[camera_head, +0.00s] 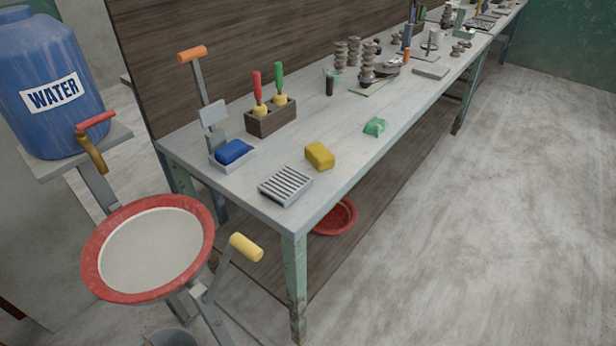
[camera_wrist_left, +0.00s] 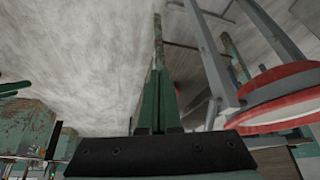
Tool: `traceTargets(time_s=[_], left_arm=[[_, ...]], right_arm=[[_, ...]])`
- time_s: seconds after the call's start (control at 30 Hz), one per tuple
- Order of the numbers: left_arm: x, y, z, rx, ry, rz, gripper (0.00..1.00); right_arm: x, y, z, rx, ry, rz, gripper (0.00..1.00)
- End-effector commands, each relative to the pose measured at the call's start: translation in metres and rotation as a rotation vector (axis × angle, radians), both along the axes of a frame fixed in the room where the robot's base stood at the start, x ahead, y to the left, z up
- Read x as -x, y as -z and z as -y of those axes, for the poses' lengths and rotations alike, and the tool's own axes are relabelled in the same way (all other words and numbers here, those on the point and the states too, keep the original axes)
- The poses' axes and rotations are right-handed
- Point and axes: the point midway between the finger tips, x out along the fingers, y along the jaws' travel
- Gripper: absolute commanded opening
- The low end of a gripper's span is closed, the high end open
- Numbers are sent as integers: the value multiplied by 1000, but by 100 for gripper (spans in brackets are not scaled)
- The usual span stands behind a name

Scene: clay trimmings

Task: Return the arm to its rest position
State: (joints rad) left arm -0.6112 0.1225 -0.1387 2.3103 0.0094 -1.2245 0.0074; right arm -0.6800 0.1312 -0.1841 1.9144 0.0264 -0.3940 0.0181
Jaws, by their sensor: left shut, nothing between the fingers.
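My left gripper (camera_wrist_left: 159,75) shows in the left wrist view, rising from its dark mounting plate at the bottom of the picture. Its two narrow fingers are together, with nothing between them. Neither gripper shows in the head view, so where the left arm stands relative to the workbench (camera_head: 232,174) cannot be told from there. My right gripper is in no view.
A red-rimmed basin (camera_head: 205,222) stands at the bench's near left end, beside a yellow-handled lever (camera_head: 246,247). It also shows at right in the left wrist view (camera_wrist_left: 275,78). A blue water barrel (camera_head: 50,60) stands behind. Open floor (camera_head: 480,220) lies right.

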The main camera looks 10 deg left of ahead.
Motion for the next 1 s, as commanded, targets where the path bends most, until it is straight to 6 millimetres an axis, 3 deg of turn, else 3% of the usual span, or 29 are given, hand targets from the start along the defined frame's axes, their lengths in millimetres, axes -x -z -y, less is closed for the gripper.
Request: traceTargets(time_s=[0.2,0.4,1.0], left_arm=[[-13,39,15,55,13,145,0],[-15,63,26,106,17,282,0],[-14,69,29,128,17,348,0]], right_arm=[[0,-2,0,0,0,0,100],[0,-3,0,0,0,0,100],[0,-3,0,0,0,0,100]])
